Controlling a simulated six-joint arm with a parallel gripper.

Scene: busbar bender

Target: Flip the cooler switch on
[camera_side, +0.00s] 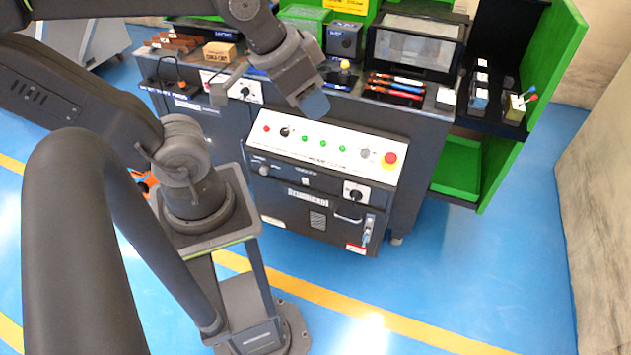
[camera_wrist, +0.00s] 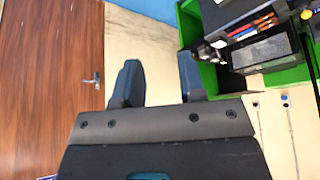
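The machine's front panel (camera_side: 325,150) carries a red button, a green light row and a red-and-yellow stop button (camera_side: 389,159). A rotary switch on a white plate (camera_side: 355,193) sits on the cabinet front below it. Another rotary switch on a white plate (camera_side: 244,91) is at the upper left. The labels are too small to read, so I cannot tell which is the cooler switch. My gripper (camera_side: 314,103) hangs in front of the machine, above the panel, apart from both switches. In the wrist view my gripper (camera_wrist: 158,82) has its fingers apart, with nothing between them.
A green shelf (camera_side: 480,160) stands at the right. Blue floor is free in front. The wrist view shows a wooden door (camera_wrist: 45,70) and a pale wall, not the switches.

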